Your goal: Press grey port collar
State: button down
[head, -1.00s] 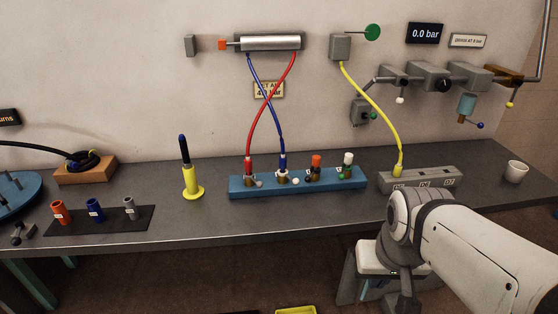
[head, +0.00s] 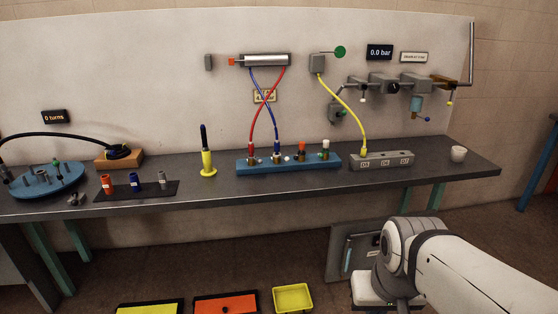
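A grey port block (head: 390,160) sits on the right part of the bench, with several labelled faces in a row. A yellow hose (head: 354,102) runs from a grey wall box (head: 318,66) into its left end. A blue manifold (head: 288,163) stands left of it. Red and blue hoses plug into its left ports, and orange and white-topped fittings stand at its right. Any grey collar on these ports is too small to tell. My arm (head: 470,275) is low at the right, in front of the bench and apart from the ports. My gripper's fingertips are not visible.
A white cup (head: 458,154) is near the right end. Trays (head: 293,298) lie on the floor. The bench's front strip (head: 300,184) is clear.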

aim_at(259, 162)
jog(key=u, duration=0.6)
jog(key=i, duration=2)
jog(key=z, duration=0.65)
jog(key=k, duration=0.9)
jog(key=z, duration=0.15)
jog(key=i, duration=0.9)
jog(key=u, duration=0.05)
